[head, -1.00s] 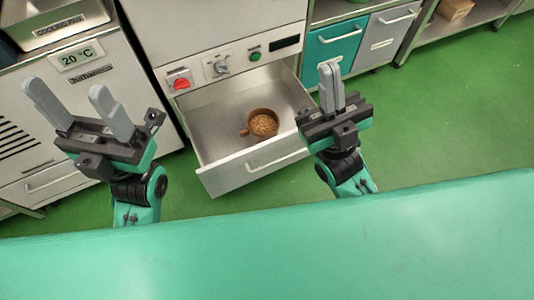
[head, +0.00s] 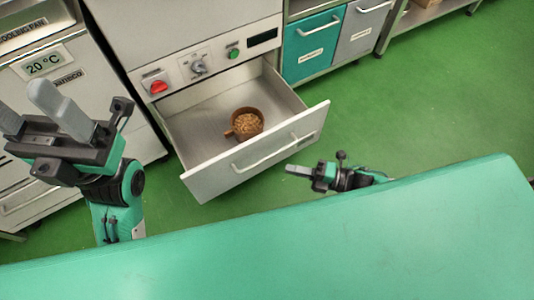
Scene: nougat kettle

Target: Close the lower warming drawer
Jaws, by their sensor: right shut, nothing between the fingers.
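The lower warming drawer (head: 208,177) is pulled out from the white cabinet below the knobs. A brown cup (head: 247,122) filled with a nut-like content stands inside it. The drawer front has a bar handle (head: 273,152). My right gripper (head: 292,169) is shut and empty, low in front of the drawer front, below the handle. I cannot tell whether it touches the front. My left gripper (head: 35,105) is open and empty at the left, beside the drawer and away from it.
A control panel with a red knob (head: 158,87) and a green button (head: 233,53) sits above the drawer. A teal drawer (head: 314,45) and a grey drawer (head: 362,27) are shut to the right. Green floor (head: 430,110) is free at the right.

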